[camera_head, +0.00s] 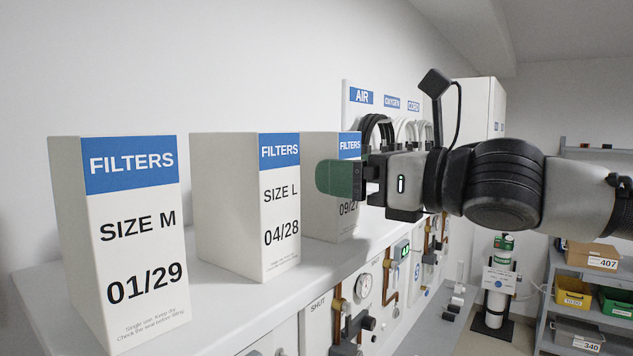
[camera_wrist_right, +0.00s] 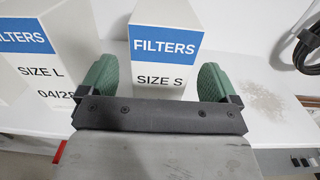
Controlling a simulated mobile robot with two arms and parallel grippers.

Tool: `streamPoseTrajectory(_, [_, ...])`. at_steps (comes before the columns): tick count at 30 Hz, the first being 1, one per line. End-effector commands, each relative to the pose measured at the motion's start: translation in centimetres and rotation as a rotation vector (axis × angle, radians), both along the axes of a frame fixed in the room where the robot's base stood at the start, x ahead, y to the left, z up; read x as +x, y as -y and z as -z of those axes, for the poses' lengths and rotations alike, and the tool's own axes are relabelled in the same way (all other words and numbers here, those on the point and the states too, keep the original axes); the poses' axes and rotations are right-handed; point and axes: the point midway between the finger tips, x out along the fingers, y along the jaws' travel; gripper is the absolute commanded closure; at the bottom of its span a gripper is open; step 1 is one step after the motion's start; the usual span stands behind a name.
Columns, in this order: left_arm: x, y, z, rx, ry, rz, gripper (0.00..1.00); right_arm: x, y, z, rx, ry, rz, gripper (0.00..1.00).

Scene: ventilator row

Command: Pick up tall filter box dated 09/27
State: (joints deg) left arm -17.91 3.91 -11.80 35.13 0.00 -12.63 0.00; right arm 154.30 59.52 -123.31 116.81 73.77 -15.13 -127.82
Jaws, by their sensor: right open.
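The filter box dated 09/27 (camera_head: 322,222) is a tall white carton with a blue FILTERS band. It is the farthest of three on the white ledge, standing upright, partly hidden by my right gripper (camera_head: 338,178). In the right wrist view the box (camera_wrist_right: 165,67) reads SIZE S; its lower front is hidden by the gripper body. The gripper's green fingers (camera_wrist_right: 158,80) are open, one on each side of the box, with a visible gap at the right finger. Contact at the left finger is hard to tell. My left gripper is not in view.
The SIZE L box dated 04/28 (camera_head: 245,205) stands close on the near side, and the SIZE M box dated 01/29 (camera_head: 120,235) is nearer still. The white ledge (camera_head: 225,300) carries all three. Hoses hang beyond (camera_head: 376,130).

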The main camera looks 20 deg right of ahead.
Motion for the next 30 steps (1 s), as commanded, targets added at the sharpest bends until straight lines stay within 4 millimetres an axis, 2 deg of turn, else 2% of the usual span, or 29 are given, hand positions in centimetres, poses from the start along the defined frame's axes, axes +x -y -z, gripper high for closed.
streamPoseTrajectory(8, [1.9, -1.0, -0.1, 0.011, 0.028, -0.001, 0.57, 3.2, -2.5, -0.2, -0.002, -0.002, -0.001, 0.08])
streamPoseTrajectory(17, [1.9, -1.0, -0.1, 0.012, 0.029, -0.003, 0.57, 3.5, -2.8, -0.3, 0.0, 0.0, 0.0, 0.08])
streamPoseTrajectory(28, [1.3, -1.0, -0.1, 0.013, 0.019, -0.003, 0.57, 3.5, -2.7, -0.3, 0.0, 0.0, 0.0, 0.64])
streamPoseTrajectory(30, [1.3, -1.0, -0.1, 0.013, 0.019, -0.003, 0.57, 3.5, -2.7, -0.4, 0.001, 0.001, 0.0, 0.66])
